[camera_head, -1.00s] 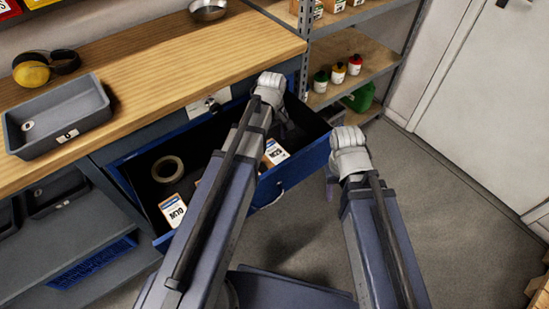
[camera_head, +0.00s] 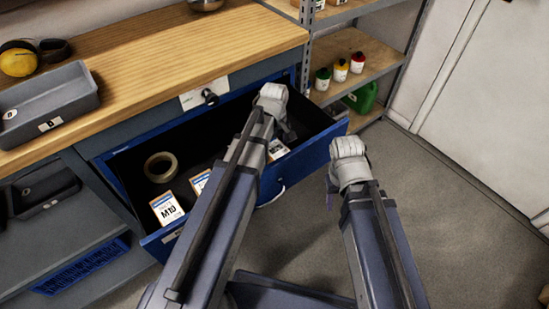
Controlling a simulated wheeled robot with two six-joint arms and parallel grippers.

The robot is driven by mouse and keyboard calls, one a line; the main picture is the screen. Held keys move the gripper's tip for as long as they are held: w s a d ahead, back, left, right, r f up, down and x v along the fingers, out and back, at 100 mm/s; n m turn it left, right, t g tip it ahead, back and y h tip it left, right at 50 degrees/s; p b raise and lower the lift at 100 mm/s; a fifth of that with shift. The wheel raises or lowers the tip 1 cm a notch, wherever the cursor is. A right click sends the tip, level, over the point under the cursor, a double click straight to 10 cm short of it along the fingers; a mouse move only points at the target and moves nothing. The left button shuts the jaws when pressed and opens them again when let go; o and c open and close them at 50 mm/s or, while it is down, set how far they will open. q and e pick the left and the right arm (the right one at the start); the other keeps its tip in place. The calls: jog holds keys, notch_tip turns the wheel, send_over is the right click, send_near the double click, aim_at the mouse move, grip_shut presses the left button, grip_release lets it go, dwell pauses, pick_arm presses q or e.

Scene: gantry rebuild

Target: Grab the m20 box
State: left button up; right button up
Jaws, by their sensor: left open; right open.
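The blue drawer (camera_head: 322,150) stands open under the workbench. Inside it a white box marked M10 (camera_head: 166,208) lies at the left. A second white box (camera_head: 200,182) beside it is partly hidden by my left arm. A third white box (camera_head: 278,149) lies further right, partly covered by my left gripper. The labels of these last two cannot be read now, so I cannot tell which is the M20 box. My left gripper (camera_head: 288,133) is open above the drawer's right part, near the third box. My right gripper (camera_head: 331,197) is open, outside the drawer to its right.
A roll of tape (camera_head: 161,167) lies in the drawer. A grey bin (camera_head: 48,101) and yellow ear muffs (camera_head: 18,60) are on the wooden bench top (camera_head: 170,65). A shelf rack (camera_head: 365,75) with small bottles stands behind right. The floor at the right is clear.

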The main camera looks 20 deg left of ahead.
pick_arm(q)
grip_shut()
dwell(0.8)
